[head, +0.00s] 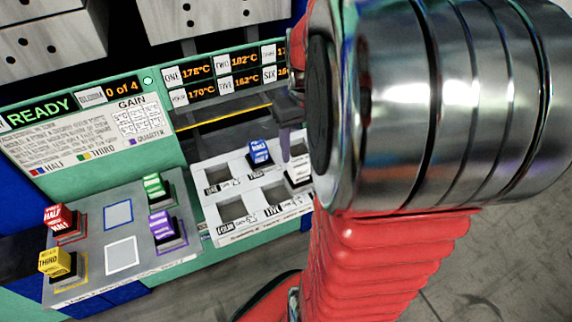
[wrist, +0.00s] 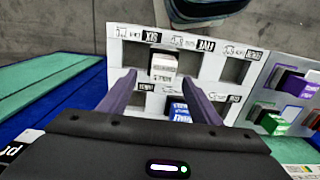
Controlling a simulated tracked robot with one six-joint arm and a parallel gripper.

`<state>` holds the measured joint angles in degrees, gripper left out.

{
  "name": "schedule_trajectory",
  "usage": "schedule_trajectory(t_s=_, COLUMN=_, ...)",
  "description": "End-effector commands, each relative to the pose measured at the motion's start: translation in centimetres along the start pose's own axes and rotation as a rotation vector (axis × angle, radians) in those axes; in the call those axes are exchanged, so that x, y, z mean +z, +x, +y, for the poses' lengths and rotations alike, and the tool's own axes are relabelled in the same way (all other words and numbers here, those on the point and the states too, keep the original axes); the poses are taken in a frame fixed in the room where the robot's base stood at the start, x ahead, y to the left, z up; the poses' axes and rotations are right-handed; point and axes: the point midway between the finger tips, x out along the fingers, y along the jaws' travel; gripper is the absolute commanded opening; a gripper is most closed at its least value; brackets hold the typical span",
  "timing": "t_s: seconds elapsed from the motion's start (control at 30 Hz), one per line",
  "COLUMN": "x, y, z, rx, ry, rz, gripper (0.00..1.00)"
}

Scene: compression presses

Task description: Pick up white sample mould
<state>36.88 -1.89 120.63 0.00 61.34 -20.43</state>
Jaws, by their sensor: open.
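The white sample mould (head: 298,174) stands in a slot of the white holder (head: 262,222), at its right side in the head view. In the wrist view the white mould (wrist: 163,66) shows just beyond and between my fingertips. My gripper (wrist: 159,78) is open, with a purple-grey finger on either side and nothing held. Whether the fingers touch the mould cannot be told.
A blue mould (head: 259,152) sits in a neighbouring slot; it shows between my fingers in the wrist view (wrist: 180,112). Other holder slots look empty. A grey panel (head: 88,222) to the left holds red, yellow, green and purple blocks. Presses (head: 210,18) stand behind.

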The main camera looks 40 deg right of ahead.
Motion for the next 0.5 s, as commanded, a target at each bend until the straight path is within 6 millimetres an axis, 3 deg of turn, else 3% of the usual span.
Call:
schedule_trajectory(t_s=0.13, x=0.03, y=1.14, z=-0.02, rx=0.0, ry=0.0, rz=0.0, gripper=0.58)
schedule_trajectory(t_s=0.5, x=0.02, y=1.38, z=-0.05, rx=0.0, ry=0.0, rz=0.001, gripper=0.58)
